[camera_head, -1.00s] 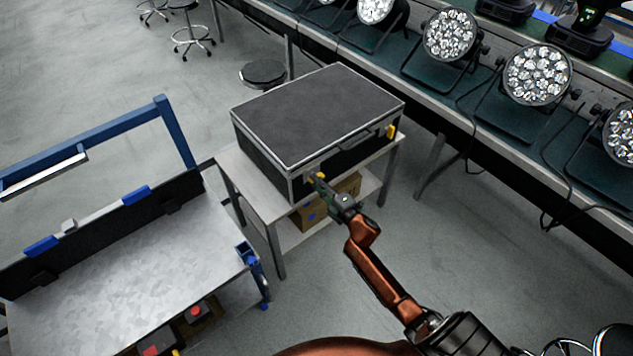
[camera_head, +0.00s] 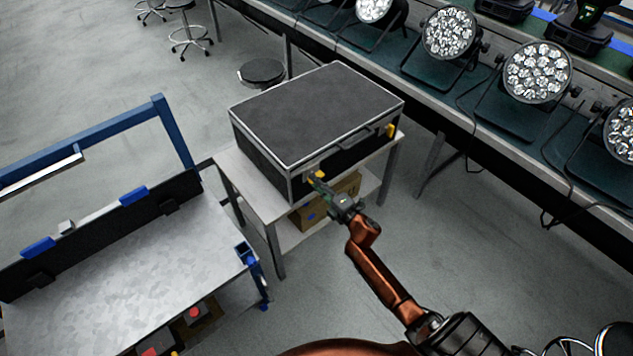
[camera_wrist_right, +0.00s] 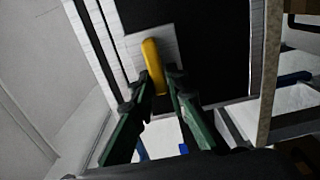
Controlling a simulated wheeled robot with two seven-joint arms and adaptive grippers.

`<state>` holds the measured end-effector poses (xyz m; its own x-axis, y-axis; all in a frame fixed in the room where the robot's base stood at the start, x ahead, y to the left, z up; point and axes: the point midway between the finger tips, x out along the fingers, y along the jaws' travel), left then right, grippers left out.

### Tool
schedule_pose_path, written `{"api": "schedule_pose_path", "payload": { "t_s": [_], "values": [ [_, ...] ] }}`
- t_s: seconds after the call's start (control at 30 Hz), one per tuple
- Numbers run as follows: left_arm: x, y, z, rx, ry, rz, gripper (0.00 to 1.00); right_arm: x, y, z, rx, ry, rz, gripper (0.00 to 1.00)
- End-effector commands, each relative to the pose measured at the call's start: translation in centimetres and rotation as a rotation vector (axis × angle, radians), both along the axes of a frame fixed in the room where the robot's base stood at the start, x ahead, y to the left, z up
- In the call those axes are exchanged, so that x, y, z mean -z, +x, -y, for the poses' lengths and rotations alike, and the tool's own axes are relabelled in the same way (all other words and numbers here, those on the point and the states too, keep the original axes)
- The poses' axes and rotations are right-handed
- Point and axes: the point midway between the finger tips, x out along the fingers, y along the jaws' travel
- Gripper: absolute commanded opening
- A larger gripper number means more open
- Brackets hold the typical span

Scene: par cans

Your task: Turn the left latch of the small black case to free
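The small black case (camera_head: 315,110) with silver edges stands shut on a small grey table. Its left latch (camera_wrist_right: 154,66) is a yellow handle on a pale plate, slightly tilted in the right wrist view. The right latch (camera_head: 391,131) is yellow and upright at the right of the case front. My right gripper (camera_head: 317,180) is at the left latch. In the right wrist view its two green fingers (camera_wrist_right: 160,92) are apart, with the latch's lower end between their tips. I cannot tell whether they touch it. My left gripper is not in view.
The small table (camera_head: 229,173) has a lower shelf with a cardboard box (camera_head: 312,215). A metal workbench (camera_head: 150,262) with a blue frame stands at the left. A long bench with several par cans (camera_head: 537,73) runs along the right. Floor is free between them.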

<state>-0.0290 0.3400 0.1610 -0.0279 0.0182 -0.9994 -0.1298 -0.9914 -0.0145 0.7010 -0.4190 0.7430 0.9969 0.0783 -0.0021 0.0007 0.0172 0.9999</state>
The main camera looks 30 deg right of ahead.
Motion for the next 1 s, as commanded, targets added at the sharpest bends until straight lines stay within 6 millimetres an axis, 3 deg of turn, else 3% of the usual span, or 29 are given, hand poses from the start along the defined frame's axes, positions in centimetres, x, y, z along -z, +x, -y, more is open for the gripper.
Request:
{"api": "schedule_pose_path", "payload": {
  "t_s": [0.2,0.57,1.0],
  "values": [
    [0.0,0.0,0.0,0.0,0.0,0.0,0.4,0.0,0.0,0.0,0.0,0.001,0.001,0.29],
    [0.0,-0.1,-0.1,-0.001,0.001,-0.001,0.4,0.0,-0.8,0.1,0.001,0.002,0.0,0.29],
    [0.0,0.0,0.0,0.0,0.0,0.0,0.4,0.0,-9.1,0.8,0.001,0.003,-0.001,0.29]
  ]
}}
